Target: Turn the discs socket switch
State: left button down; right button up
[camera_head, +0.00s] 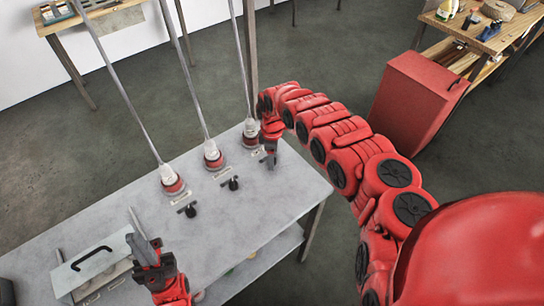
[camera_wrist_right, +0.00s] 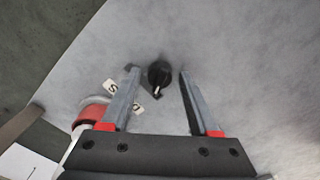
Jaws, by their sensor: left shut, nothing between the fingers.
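A black knob switch (camera_wrist_right: 158,74) with a small white mark sits on the grey table between the open fingers of my right gripper (camera_wrist_right: 160,82) in the right wrist view. The fingers are apart from it on both sides. A white label (camera_wrist_right: 110,87) beside it is partly hidden by a finger; an S shows on it. A red socket (camera_wrist_right: 92,110) is nearby. In the head view my right gripper (camera_head: 270,160) is beside the rightmost red socket (camera_head: 250,140) and hides most of that switch. My left gripper (camera_head: 146,250) is shut and empty at the table's lower left.
Two more red sockets (camera_head: 172,184) (camera_head: 213,158) with black switches (camera_head: 188,210) (camera_head: 233,183) stand along the table (camera_head: 262,208). Grey poles rise from the sockets. A grey box (camera_head: 92,265) with a black handle is near my left gripper. A red cabinet (camera_head: 412,100) stands behind my right arm.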

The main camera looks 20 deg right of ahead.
notch_tip(320, 180, up, 18)
jog(key=p, duration=1.3)
jog(key=shift+f, duration=0.25)
jog(key=shift+f, duration=0.1)
